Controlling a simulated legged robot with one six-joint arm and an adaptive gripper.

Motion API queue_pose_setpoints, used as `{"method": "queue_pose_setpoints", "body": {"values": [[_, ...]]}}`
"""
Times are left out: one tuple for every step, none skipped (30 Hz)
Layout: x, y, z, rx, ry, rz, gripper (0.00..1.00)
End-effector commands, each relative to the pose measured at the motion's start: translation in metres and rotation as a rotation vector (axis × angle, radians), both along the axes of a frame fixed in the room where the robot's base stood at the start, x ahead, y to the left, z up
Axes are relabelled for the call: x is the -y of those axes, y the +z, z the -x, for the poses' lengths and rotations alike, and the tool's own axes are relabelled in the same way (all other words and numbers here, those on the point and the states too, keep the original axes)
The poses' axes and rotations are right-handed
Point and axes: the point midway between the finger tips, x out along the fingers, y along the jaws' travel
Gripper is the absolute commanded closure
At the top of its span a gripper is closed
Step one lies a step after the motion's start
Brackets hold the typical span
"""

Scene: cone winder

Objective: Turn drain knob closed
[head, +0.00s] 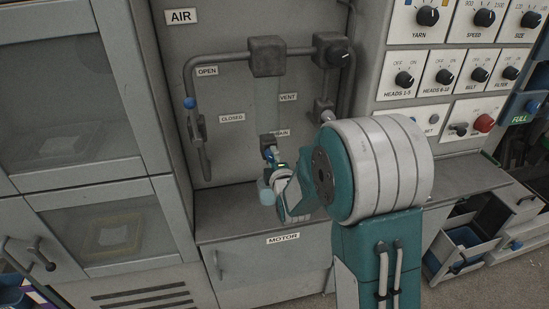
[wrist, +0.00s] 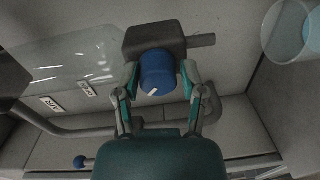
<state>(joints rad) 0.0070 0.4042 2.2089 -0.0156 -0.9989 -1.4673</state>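The drain knob is a blue round knob (wrist: 157,74) on a dark grey valve block (wrist: 150,38), with a short white mark on its face. In the head view the knob (head: 269,153) shows small on the panel, under the partly hidden DRAIN label (head: 281,133). My gripper (wrist: 159,72) is at the knob, one finger on each side of it. The fingers look spread, with narrow gaps beside the knob; I cannot tell whether either one touches. In the head view my wrist and arm hide much of the gripper (head: 276,168).
A grey pipe (head: 190,75) with a blue-tipped lever (head: 190,103) runs left of the knob, near the OPEN (head: 207,71) and CLOSED (head: 231,118) labels. A translucent bluish cup (wrist: 288,30) is close by. A ledge (head: 225,228) lies below.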

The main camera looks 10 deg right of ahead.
Motion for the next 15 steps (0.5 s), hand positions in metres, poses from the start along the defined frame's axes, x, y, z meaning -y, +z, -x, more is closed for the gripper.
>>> {"method": "queue_pose_setpoints", "body": {"values": [[-0.0006, -0.0012, 0.0003, -0.003, 0.001, 0.000, 0.19], [-0.0005, -0.0010, 0.0002, -0.002, 0.001, 0.000, 0.19], [-0.0003, -0.0008, 0.0002, -0.002, 0.000, 0.000, 0.19], [-0.0001, -0.0006, 0.0002, -0.001, 0.000, -0.001, 0.19], [0.0001, -0.0005, 0.0002, -0.001, -0.001, -0.001, 0.19], [0.0003, -0.0002, 0.0002, 0.000, -0.001, -0.001, 0.19], [0.0004, -0.0001, 0.0002, 0.000, -0.001, -0.001, 0.19], [0.0005, 0.0000, 0.0002, 0.001, -0.001, -0.001, 0.19], [0.0006, 0.0001, 0.0002, 0.001, -0.002, -0.002, 0.19], [0.0007, 0.0002, 0.0002, 0.001, -0.002, -0.002, 0.19], [0.0007, 0.0003, 0.0002, 0.002, -0.002, -0.002, 0.19], [0.0008, 0.0004, 0.0006, 0.002, -0.002, -0.002, 0.19], [0.0009, 0.0005, 0.0016, 0.002, -0.002, -0.002, 0.19], [0.0009, 0.0008, 0.0034, 0.002, -0.002, -0.002, 0.19], [0.0008, 0.0012, 0.0069, 0.003, -0.002, -0.002, 0.19]]}}
